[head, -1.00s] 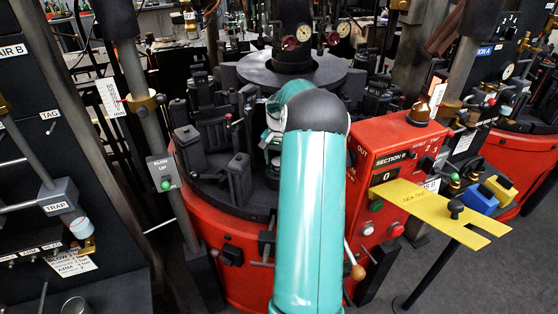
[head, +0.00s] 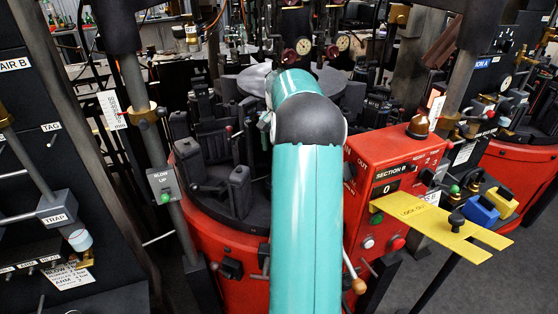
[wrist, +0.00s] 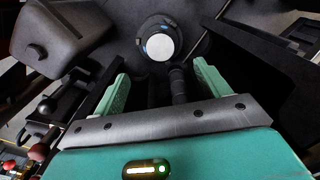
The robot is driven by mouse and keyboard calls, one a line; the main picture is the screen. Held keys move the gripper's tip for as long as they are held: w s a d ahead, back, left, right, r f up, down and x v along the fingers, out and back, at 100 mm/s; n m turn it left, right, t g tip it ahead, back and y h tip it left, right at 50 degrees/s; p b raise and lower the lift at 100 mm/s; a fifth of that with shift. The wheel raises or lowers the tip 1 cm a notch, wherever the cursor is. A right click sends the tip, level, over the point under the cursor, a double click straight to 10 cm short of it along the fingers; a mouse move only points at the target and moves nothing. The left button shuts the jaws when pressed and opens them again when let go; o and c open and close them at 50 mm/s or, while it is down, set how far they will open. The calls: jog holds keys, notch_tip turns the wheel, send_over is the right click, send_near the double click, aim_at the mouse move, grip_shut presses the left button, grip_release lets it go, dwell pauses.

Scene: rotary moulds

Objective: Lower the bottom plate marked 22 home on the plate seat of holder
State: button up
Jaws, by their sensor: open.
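My gripper (wrist: 160,72) is open in the wrist view, its two teal fingers apart. A dark ribbed post (wrist: 178,86) shows between them; I cannot tell whether it touches a finger. Just beyond the fingertips is a round dark part with a pale disc top (wrist: 160,46). No 22 marking is readable, so I cannot pick out the bottom plate or its holder's plate seat for sure. In the head view my teal arm reaches over the red-based rotary machine (head: 232,237) and hides the gripper and what lies under it.
The red Section B control box (head: 388,180) stands right of my arm, with a yellow lock-out plate (head: 420,222) in front. A post with a blow-up switch (head: 163,185) stands left. Dark mould blocks crowd the machine top. A grey block (wrist: 62,35) is left of my gripper.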

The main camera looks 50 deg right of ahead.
jog(key=shift+r, duration=1.3)
notch_tip(320, 180, up, 7)
dwell(0.7)
